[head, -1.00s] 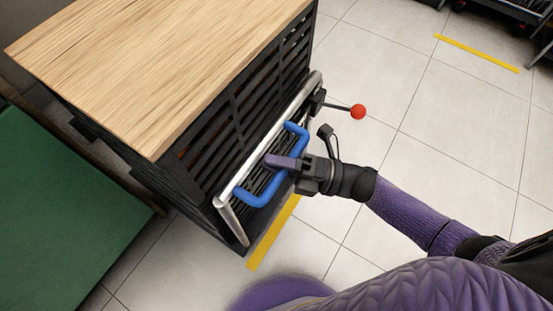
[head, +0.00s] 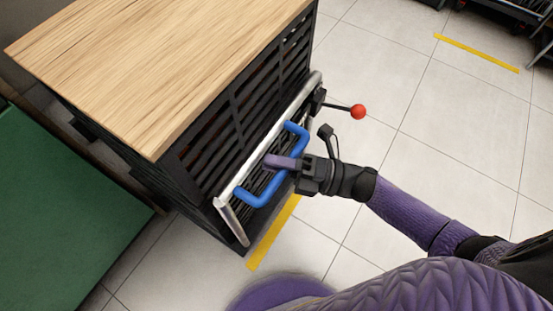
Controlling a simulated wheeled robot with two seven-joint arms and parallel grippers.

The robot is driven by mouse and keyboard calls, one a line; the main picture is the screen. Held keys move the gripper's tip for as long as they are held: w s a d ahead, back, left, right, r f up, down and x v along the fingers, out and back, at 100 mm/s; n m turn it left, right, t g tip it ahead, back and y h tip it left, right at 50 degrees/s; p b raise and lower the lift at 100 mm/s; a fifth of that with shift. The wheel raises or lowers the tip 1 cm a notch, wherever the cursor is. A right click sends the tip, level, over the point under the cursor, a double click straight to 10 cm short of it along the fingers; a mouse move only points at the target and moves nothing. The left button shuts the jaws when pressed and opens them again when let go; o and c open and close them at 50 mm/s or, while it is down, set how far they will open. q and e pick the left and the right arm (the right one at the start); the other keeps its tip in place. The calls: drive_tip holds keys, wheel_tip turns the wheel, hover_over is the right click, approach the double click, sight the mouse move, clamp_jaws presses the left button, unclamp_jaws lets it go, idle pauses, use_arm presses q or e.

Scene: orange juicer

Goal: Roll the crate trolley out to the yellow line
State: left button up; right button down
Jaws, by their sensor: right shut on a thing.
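The crate trolley is a stack of black slatted crates (head: 205,170) with a wooden top (head: 165,65), at the upper left of the head view. A metal frame (head: 233,222) runs along its right side and carries a blue handle (head: 252,200). My right gripper (head: 282,162) is shut on the blue handle. A yellow line (head: 272,235) lies on the floor at the trolley's lower right edge, partly hidden by the trolley. My left gripper is not in view.
A lever with a red knob (head: 358,111) sticks out from the trolley's right side. A green surface (head: 70,215) lies at the left, beside the trolley. Another yellow strip (head: 476,53) is on the far floor near dark racks. The tiled floor (head: 420,130) at the right is clear.

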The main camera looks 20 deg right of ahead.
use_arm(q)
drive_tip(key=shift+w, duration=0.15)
use_arm(e)
drive_tip(key=shift+s+d+p, duration=0.3)
drive_tip(key=shift+s+d, duration=0.15)
drive_tip(key=shift+s, duration=0.2)
drive_tip(key=shift+s+d, duration=0.15)
drive_tip(key=shift+d, duration=0.05)
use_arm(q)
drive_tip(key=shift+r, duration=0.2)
use_arm(e)
drive_tip(key=c, duration=0.5)
unclamp_jaws()
drive_tip(key=shift+a, duration=0.1)
drive_tip(key=shift+c, duration=0.2)
